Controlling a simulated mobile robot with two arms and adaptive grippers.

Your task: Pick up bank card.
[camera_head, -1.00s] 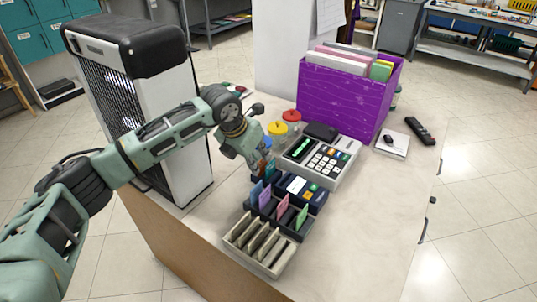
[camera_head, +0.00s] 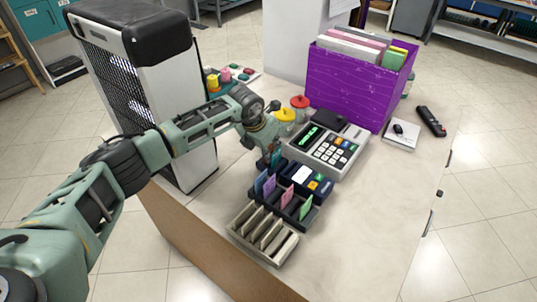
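Several coloured cards stand upright in a dark slotted holder (camera_head: 300,219) on the counter: a blue-purple card (camera_head: 268,184), a pink card (camera_head: 287,196) and a green card (camera_head: 305,210). I cannot tell which is the bank card. My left gripper (camera_head: 273,153) points down at the far left end of the holder, just beyond the blue-purple card. A small teal piece (camera_head: 276,157) shows at its fingertips; I cannot tell whether it is a card or part of the gripper. The fingers are too small and partly hidden to judge their opening. My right gripper is out of view.
An empty beige slotted holder (camera_head: 262,235) stands in front. A dark blue card terminal (camera_head: 308,178) and a cash register (camera_head: 328,150) stand behind. A purple file box (camera_head: 350,90) is at the back, a white tower unit (camera_head: 185,120) at left.

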